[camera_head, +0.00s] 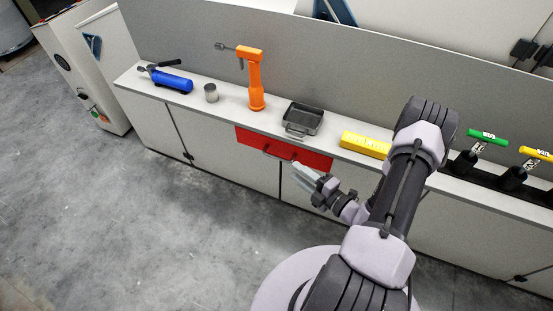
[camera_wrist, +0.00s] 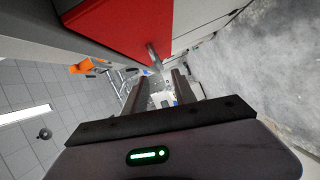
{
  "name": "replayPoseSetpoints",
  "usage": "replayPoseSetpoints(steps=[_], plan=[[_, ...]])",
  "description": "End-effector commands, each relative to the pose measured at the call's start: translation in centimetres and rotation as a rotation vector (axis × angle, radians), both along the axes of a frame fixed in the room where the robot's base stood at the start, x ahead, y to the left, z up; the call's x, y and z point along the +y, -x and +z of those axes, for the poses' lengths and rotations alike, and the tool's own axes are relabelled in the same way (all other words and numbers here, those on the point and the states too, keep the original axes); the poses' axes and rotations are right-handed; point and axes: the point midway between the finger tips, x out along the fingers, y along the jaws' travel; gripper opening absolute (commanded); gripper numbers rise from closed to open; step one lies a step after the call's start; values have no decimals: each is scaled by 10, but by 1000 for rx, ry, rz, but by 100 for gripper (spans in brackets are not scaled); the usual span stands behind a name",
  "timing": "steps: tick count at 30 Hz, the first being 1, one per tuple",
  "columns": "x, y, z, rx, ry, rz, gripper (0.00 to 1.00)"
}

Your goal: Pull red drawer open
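The red drawer (camera_head: 310,157) is set in the front of the long low cabinet, just under its top. Its front looks flush with the cabinet, so the drawer appears closed. A grey bar handle (camera_head: 267,151) is on its front. My gripper (camera_head: 299,171) is in front of the drawer, near the handle's right end. In the wrist view the red drawer front (camera_wrist: 115,25) fills the upper left, and the handle (camera_wrist: 154,56) stands out just ahead of the gap between my fingers (camera_wrist: 158,80). The fingers are apart with nothing held; I cannot tell whether either touches the handle.
On the cabinet top (camera_head: 225,108) stand a blue tool (camera_head: 172,80), a grey cup (camera_head: 211,93), an orange tool (camera_head: 255,85), a dark metal tray (camera_head: 303,119) and a yellow block (camera_head: 366,144). Green-handled (camera_head: 488,137) and yellow-handled tools stand at right. The floor in front (camera_head: 150,220) is clear.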

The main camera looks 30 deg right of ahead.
Motion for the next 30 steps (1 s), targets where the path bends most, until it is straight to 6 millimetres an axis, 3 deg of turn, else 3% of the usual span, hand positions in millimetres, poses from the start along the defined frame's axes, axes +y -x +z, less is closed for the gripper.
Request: replayPoseSetpoints(steps=[3,10,15,23,28,30], plan=[[11,-31,-6,-1,3,8,32],[22,-74,-8,-2,3,4,32],[25,-87,-8,-1,2,3,32],[26,-88,-7,-1,2,2,32],[26,-88,-7,-1,2,2,1],[26,-88,-7,-1,2,2,0]])
